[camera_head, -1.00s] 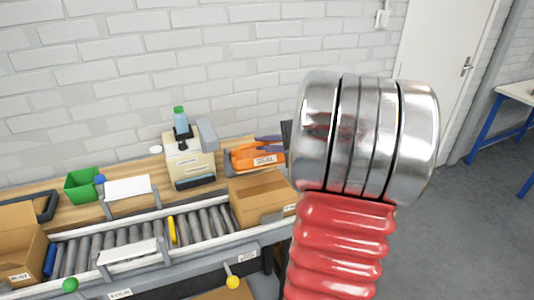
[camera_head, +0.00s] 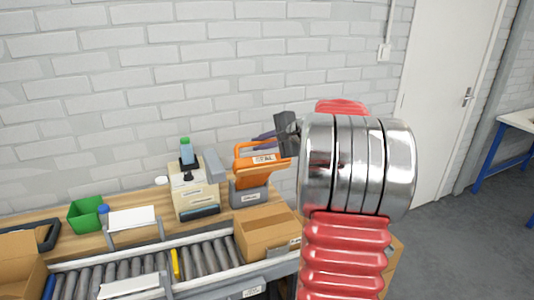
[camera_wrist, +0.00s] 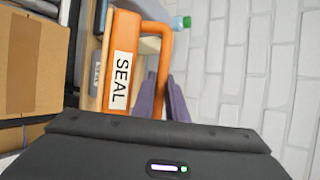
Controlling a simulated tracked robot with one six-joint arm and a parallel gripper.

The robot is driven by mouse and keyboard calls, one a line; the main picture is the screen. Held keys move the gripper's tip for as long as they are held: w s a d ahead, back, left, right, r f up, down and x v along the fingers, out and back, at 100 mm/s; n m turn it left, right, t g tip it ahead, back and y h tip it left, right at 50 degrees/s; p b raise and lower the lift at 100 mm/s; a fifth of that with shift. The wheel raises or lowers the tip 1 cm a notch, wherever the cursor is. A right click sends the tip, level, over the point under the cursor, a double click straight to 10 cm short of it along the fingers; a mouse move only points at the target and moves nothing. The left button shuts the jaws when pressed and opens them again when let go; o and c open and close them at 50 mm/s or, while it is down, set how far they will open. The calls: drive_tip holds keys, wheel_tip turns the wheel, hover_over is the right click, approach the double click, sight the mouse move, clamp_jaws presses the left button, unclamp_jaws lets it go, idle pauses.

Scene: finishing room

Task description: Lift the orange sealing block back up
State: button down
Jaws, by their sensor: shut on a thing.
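The orange sealing block (camera_head: 248,174) with its "SEAL" label and loop handle stands tilted up above its grey base (camera_head: 249,196) on the wooden bench. In the wrist view the orange sealing block (camera_wrist: 121,40) shows its label side, with the handle bar to the right. My gripper (camera_head: 266,139) is at the top of the handle, shut on it. Its two purple fingers also show in the wrist view (camera_wrist: 167,92), at the lower end of the handle bar. The exact contact is small and partly hidden.
A beige machine (camera_head: 193,196) with a green-capped bottle (camera_head: 187,152) stands left of the block. A cardboard box (camera_head: 266,233) sits in front on the roller conveyor (camera_head: 205,258). A green bin (camera_head: 87,214) is farther left. The white brick wall is behind.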

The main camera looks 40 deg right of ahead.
drive_tip(key=shift+w+d+r, duration=0.2)
drive_tip(key=shift+w+d, duration=0.05)
drive_tip(key=shift+w, duration=0.35)
drive_tip(key=shift+w+d+r, duration=0.2)
drive_tip(key=shift+w+d, duration=0.05)
drive_tip(key=shift+w, duration=0.3)
drive_tip(key=c, duration=2)
unclamp_jaws()
drive_tip(key=shift+c, duration=0.2)
drive_tip(key=v, duration=1.3)
drive_tip(key=shift+s+r, duration=0.2)
drive_tip(key=shift+s, duration=0.15)
drive_tip(key=shift+d, duration=0.1)
